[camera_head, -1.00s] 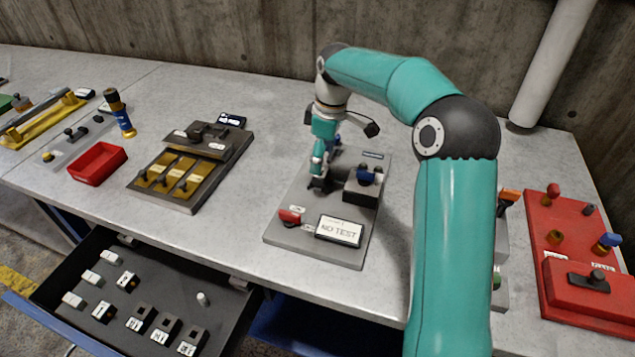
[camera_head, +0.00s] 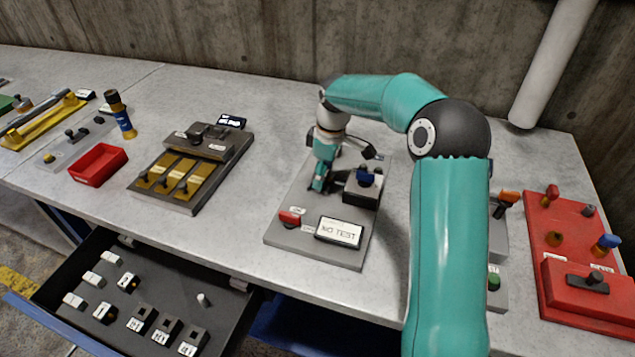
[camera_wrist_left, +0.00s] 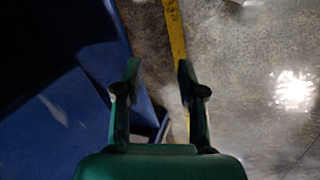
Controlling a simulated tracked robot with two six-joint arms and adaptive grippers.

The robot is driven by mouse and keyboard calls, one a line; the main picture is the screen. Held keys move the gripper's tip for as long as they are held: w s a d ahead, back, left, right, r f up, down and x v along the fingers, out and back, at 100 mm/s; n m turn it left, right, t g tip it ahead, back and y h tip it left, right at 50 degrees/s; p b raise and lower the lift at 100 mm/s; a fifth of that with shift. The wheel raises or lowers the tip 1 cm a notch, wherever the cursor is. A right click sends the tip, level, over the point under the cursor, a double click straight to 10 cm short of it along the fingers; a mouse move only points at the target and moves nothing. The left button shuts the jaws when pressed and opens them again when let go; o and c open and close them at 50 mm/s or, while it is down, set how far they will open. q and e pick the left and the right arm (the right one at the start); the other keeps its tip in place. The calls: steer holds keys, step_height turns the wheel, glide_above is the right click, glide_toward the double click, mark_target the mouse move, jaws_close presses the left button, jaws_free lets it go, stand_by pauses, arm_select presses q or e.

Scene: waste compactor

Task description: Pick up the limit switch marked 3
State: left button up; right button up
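Several small limit switches with white labels, such as one black block (camera_head: 193,342), lie in the open dark drawer (camera_head: 222,322) at the lower left of the head view. Their marks are too small to read, so I cannot tell which is marked 3. My right gripper (camera_head: 336,184) is over the grey test board (camera_head: 285,236), beside a black block with a blue knob (camera_head: 366,178). Its fingers are small and partly hidden, so their opening is unclear. My left gripper (camera_wrist_left: 158,78) shows in the left wrist view, fingers apart and empty, above the floor.
The board carries a red part (camera_head: 289,218) and a "NO TEST" display (camera_head: 339,232). A fixture with yellow slots (camera_head: 170,180), a red tray (camera_head: 98,165) and a red panel (camera_head: 585,285) stand on the bench. Bench between fixture and test board is clear.

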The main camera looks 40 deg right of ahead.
steer(key=c, duration=0.6)
steer(key=shift+r, duration=0.1)
